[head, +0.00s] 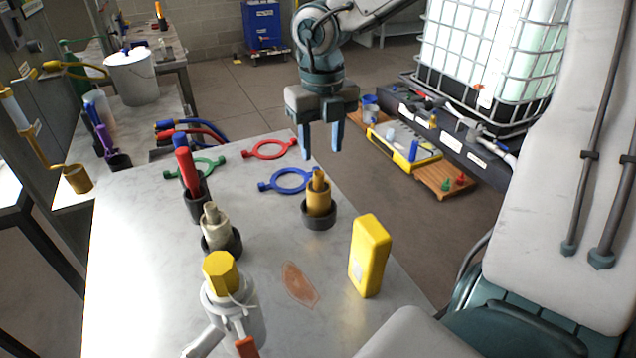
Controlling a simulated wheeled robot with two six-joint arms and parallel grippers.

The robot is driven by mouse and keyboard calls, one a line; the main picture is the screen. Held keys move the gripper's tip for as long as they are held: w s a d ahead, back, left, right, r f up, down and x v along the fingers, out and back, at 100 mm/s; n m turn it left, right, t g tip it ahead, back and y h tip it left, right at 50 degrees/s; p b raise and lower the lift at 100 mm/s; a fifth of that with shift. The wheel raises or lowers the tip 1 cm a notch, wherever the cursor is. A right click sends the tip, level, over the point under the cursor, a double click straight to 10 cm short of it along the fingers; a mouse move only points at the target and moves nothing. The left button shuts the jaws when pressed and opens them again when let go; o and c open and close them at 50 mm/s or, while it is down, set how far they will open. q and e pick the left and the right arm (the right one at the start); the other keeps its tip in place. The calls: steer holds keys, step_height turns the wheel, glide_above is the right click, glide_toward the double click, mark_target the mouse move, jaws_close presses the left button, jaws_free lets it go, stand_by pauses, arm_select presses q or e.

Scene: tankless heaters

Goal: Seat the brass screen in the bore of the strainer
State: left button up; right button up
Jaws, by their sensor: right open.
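A brass-coloured piece (318,194) with a narrower top stands upright in a dark round holder (319,217) on the table; it looks like the brass screen. My right gripper (321,153) points down above and behind it. Its two blue fingers are apart with nothing between them, clear of the piece. A grey fitting with a yellow hexagonal cap (220,272) and an orange handle stands at the table's front; I cannot tell whether it is the strainer. No open bore is visible. My left gripper is out of view.
A red piece (187,170) and a beige piece (213,224) stand in dark holders to the left. Red (270,149), green and blue (291,181) ring tools lie at the back. A yellow box (369,256) stands near the right edge. The table's middle is fairly clear.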

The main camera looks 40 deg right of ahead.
mark_target(319, 173)
step_height(319, 173, down, 2)
steer(key=shift+f, duration=0.15)
steer(key=f, duration=0.2)
steer(key=f+p, duration=0.1)
steer(key=f, duration=0.1)
steer(key=shift+w+a+f, duration=0.1)
steer(key=shift+w+a, duration=0.05)
steer(key=shift+a, duration=0.05)
steer(key=shift+f, duration=0.3)
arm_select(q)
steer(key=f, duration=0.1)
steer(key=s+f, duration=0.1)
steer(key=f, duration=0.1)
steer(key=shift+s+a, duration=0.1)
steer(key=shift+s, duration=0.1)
arm_select(e)
steer(key=shift+c, duration=0.3)
jaws_close()
